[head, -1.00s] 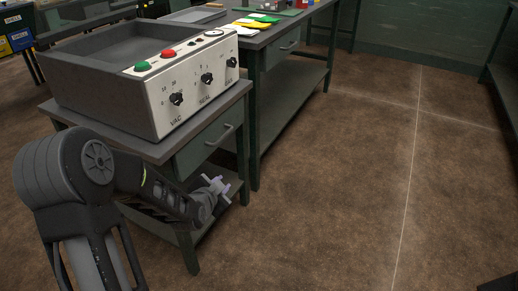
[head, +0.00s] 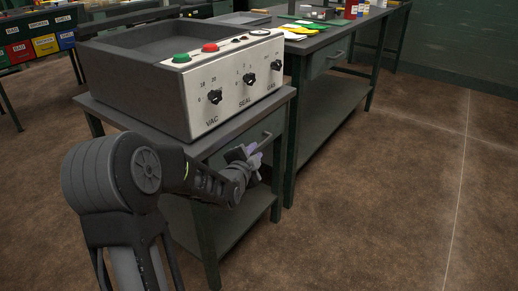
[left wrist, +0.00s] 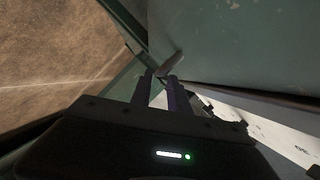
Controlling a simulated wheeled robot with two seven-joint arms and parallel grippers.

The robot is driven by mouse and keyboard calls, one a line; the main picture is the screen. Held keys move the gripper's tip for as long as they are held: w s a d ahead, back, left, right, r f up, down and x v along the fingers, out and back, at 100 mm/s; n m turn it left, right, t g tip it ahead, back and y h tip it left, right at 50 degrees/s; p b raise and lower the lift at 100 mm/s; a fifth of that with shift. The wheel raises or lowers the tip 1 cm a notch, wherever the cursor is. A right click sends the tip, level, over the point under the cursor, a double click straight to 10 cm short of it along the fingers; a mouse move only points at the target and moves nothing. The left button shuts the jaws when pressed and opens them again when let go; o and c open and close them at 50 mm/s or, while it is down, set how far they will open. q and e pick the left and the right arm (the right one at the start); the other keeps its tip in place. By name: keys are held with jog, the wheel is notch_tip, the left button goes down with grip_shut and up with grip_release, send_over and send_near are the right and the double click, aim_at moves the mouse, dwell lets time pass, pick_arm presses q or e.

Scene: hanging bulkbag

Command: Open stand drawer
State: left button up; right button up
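The stand (head: 200,149) is a dark green table with a grey top, in the head view's middle left. Its drawer (head: 272,124) has a green front that looks flush with the stand. The drawer's grey bar handle (head: 266,142) is partly hidden by my left gripper (head: 245,154). In the left wrist view the handle (left wrist: 170,65) lies at the tips of my left gripper (left wrist: 160,82). The two fingers are apart with a gap between them. I cannot tell whether they touch the handle. My right gripper is not in view.
A vacuum sealer (head: 190,80) with knobs and red and green buttons sits on the stand. A long green workbench (head: 330,60) with its own drawer stands behind to the right. The brown floor (head: 390,200) on the right is clear. Coloured bins (head: 45,45) stand far left.

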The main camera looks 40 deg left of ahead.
aim_at(257, 149)
pick_arm(q)
jog(key=b+x, duration=0.1)
jog(key=x, duration=0.4)
grip_shut()
dwell(1.4)
